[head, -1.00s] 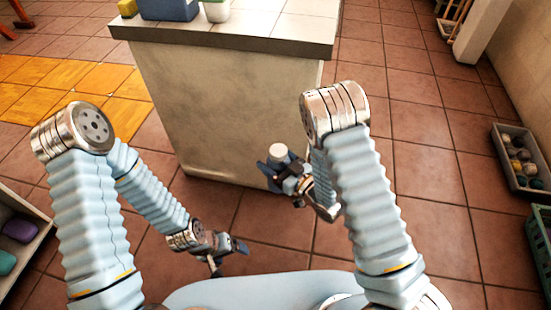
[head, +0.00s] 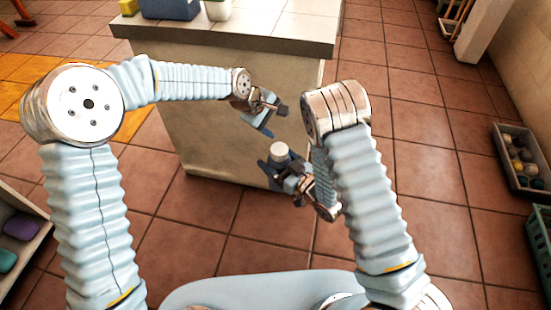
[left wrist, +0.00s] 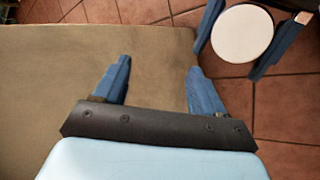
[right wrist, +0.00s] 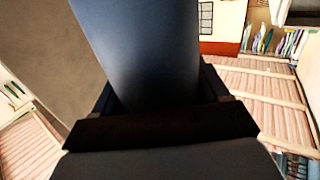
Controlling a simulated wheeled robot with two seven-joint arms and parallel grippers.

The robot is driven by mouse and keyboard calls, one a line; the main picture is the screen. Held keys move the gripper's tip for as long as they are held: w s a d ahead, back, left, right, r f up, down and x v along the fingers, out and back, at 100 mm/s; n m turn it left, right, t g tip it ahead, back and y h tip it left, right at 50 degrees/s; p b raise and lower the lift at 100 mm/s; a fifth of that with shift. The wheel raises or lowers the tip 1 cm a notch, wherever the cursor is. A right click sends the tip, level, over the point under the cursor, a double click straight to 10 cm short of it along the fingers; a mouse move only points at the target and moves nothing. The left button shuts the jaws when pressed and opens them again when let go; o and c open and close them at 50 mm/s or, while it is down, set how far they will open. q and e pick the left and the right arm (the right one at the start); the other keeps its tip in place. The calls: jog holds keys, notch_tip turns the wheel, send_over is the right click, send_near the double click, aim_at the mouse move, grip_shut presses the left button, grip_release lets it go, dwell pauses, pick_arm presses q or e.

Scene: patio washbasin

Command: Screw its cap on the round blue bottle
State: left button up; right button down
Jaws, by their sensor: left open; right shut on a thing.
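The blue bottle (right wrist: 145,45) is held in my right gripper (right wrist: 158,95); its dark blue side fills the space between the fingers in the right wrist view. A white round cap (head: 279,149) shows at the bottle's top in the head view. The cap also shows from above in the left wrist view (left wrist: 242,33), between my right gripper's blue fingers; how tightly it sits cannot be told. My left gripper (head: 273,118) is open and empty, above the cap in the head picture. Its fingers also show apart in the left wrist view (left wrist: 158,66), with the cap beyond them, upper right.
A counter (head: 215,120) stands close behind both grippers. A blue container (head: 170,9), a white pot (head: 217,10) and a yellow block (head: 128,7) are on it. A grey crate (head: 521,165) is at right, a shelf (head: 20,225) at lower left.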

pick_arm(q)
notch_tip(320, 180, up, 4)
jog(key=s+d, duration=0.1)
jog(key=d, duration=0.1)
jog(key=r+n+g+y, duration=0.1)
jog(key=r+g+y, duration=0.15)
jog(key=y, duration=0.25)
send_over(279, 149)
jog(key=shift+w+d+f+g, duration=0.3)
jog(key=shift+w+f+g, duration=0.05)
jog(key=shift+w+g, duration=0.1)
jog(key=shift+s+a+r+y, duration=0.2)
jog(key=shift+s+a+y, duration=0.05)
jog(key=shift+s+y, duration=0.15)
jog(key=shift+f, duration=0.15)
jog(key=shift+f, duration=3.9)
jog(key=shift+c, duration=0.4)
